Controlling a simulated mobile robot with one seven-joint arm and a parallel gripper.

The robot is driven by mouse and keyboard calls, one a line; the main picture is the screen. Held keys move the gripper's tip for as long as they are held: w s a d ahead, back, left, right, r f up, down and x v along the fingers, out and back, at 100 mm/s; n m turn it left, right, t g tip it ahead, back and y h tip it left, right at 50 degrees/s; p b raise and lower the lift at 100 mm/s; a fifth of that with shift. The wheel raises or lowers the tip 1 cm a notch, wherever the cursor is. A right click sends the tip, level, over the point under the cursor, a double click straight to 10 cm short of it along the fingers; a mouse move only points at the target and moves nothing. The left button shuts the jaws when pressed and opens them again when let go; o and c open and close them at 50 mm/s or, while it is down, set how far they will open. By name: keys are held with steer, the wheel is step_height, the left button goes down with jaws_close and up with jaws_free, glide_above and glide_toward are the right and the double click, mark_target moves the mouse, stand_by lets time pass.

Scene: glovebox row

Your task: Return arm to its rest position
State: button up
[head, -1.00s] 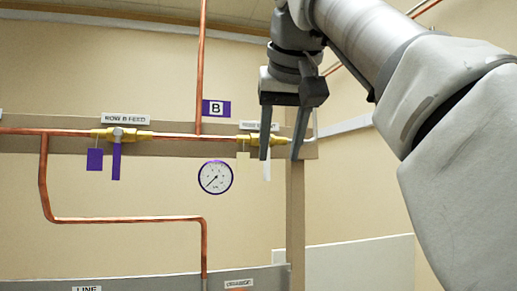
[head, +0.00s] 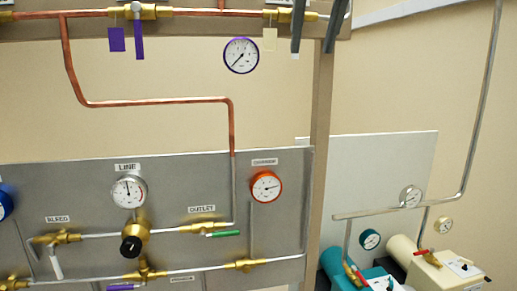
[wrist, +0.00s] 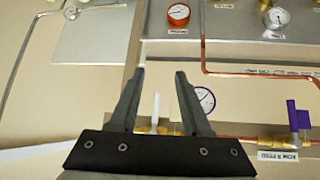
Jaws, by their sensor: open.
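My gripper (head: 312,48) shows only by its two dark fingers at the top edge in the head view. They hang open in front of the right end of the copper feed line. In the wrist view my gripper (wrist: 160,74) is open, with nothing held between its fingers. A brass valve with a white handle (wrist: 155,110) shows between the fingers there, and I cannot tell how far off it is. In the head view that brass valve (head: 281,15) has a pale yellow tag and is partly hidden by the left finger. The rest of my arm is out of the head view.
A purple-handled valve (head: 138,12) sits left on the feed line. A purple-rimmed gauge (head: 241,55) hangs below. A grey panel (head: 80,185) carries gauges and valves. Teal (head: 335,262) and cream (head: 403,250) equipment stands lower right. The wall at right is mostly bare.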

steer(key=s+d+f+g+b, duration=0.1)
steer(key=s+f, duration=0.4)
steer(key=f, duration=0.9)
steer(key=s+d+f+g, duration=0.1)
steer(key=s+d+f, duration=0.2)
steer(key=f, duration=1.1)
steer(key=s+d+f+g+b, duration=0.1)
steer(key=s+f, duration=0.6)
steer(key=f, duration=0.7)
steer(key=shift+d+f+b, duration=0.35)
steer(key=shift+d+f, duration=0.05)
steer(key=shift+d, duration=0.05)
